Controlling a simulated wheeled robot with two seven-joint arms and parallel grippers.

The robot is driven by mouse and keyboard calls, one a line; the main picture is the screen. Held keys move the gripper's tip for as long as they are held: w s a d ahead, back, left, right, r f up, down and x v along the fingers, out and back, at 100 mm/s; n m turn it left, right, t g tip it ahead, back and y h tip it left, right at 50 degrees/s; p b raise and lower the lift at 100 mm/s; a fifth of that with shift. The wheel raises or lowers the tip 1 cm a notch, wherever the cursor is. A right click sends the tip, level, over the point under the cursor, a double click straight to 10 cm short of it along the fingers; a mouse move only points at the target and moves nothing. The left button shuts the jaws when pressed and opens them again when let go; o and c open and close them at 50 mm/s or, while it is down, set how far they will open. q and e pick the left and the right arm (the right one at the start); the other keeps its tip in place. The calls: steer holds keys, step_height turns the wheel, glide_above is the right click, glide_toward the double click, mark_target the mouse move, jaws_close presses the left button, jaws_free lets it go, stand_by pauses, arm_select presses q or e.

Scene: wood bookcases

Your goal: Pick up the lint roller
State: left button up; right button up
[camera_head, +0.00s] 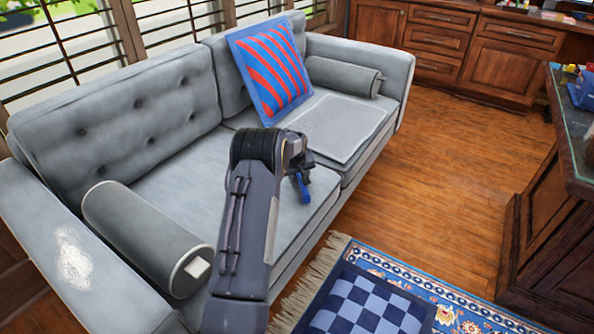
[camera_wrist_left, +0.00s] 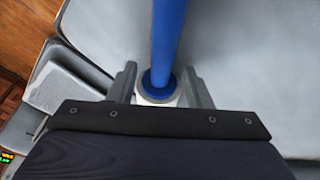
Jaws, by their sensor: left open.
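The lint roller shows in the left wrist view as a long blue handle (camera_wrist_left: 168,40) with a blue collar and a white end (camera_wrist_left: 157,98). It lies between the two open fingers of my left gripper (camera_wrist_left: 160,88), with a small gap on each side. In the head view a short blue piece of the lint roller (camera_head: 303,188) shows at my left gripper (camera_head: 298,172), over the front of the grey sofa seat (camera_head: 200,170). My wrist and forearm hide the rest of it. Whether it touches the seat I cannot tell. My right gripper is not in view.
The sofa holds two grey bolsters (camera_head: 145,235) and a red-and-blue striped cushion (camera_head: 272,68). A pale patch (camera_head: 74,258) marks the near armrest. A blue checked cushion (camera_head: 365,305) is at the bottom. A dark counter (camera_head: 560,200) stands right; the wooden floor (camera_head: 440,170) between is clear.

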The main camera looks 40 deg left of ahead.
arm_select(q)
steer(key=shift+r, duration=0.1)
jaws_close()
steer(key=shift+r+p, duration=0.3)
steer(key=shift+r, duration=0.2)
step_height(320, 180, up, 3)
steer(key=shift+f+p, duration=0.2)
steer(key=shift+p, duration=0.5)
steer(key=s+d+r+p, duration=0.4)
steer(key=s+d+r, duration=0.5)
steer(key=s, duration=0.1)
steer(key=shift+s+r, duration=0.2)
steer(key=shift+s, duration=0.2)
